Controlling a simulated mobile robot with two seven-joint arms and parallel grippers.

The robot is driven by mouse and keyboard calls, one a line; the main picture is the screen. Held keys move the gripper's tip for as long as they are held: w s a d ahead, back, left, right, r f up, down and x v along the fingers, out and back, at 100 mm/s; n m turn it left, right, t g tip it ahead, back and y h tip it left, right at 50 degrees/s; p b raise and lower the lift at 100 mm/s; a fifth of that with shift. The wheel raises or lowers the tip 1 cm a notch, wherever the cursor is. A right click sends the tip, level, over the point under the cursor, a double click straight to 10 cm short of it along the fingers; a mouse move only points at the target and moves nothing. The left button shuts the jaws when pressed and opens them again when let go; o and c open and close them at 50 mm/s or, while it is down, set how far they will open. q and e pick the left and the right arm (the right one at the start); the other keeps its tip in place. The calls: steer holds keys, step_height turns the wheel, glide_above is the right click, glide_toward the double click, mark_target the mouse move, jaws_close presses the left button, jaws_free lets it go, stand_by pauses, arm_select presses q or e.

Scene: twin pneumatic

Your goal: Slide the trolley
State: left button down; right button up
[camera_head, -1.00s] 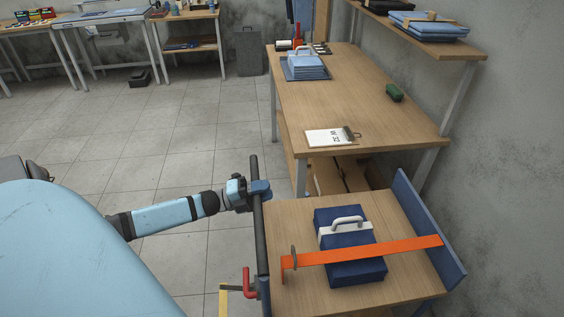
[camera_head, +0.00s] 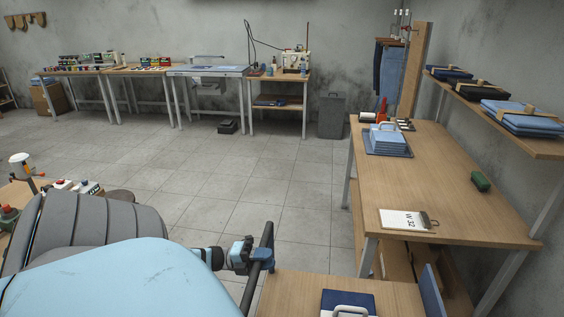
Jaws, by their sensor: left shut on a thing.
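The trolley (camera_head: 290,289) stands at the bottom of the view, with a wooden top, a blue end panel (camera_head: 431,292) on the right and a dark push bar (camera_head: 261,262) on the left. Its lower part is cut off by the frame. A dark blue folded stack (camera_head: 348,301) with a pale handle lies on it, partly out of frame. My left gripper (camera_head: 262,258) is shut on the push bar near its far end. My right gripper is not in view.
A wooden table (camera_head: 440,165) stands just beyond the trolley, holding a blue stack (camera_head: 388,143), a clipboard (camera_head: 407,220) and a green block (camera_head: 481,181). A wall shelf (camera_head: 500,110) is at right. Tiled floor (camera_head: 230,170) is open at centre-left.

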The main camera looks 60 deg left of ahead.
arm_select(q)
steer(key=shift+r+v, duration=0.1)
steer(key=shift+v, duration=0.55)
steer(key=shift+r+v, duration=0.15)
steer(key=shift+v, duration=0.5)
steer(key=c, duration=0.9)
jaws_free()
steer(key=shift+a, duration=0.1)
steer(key=b+v, duration=0.2)
steer(key=v, duration=1.1)
steer(key=shift+s+a, duration=0.2)
steer(key=shift+s, duration=0.15)
steer(key=shift+f, duration=0.15)
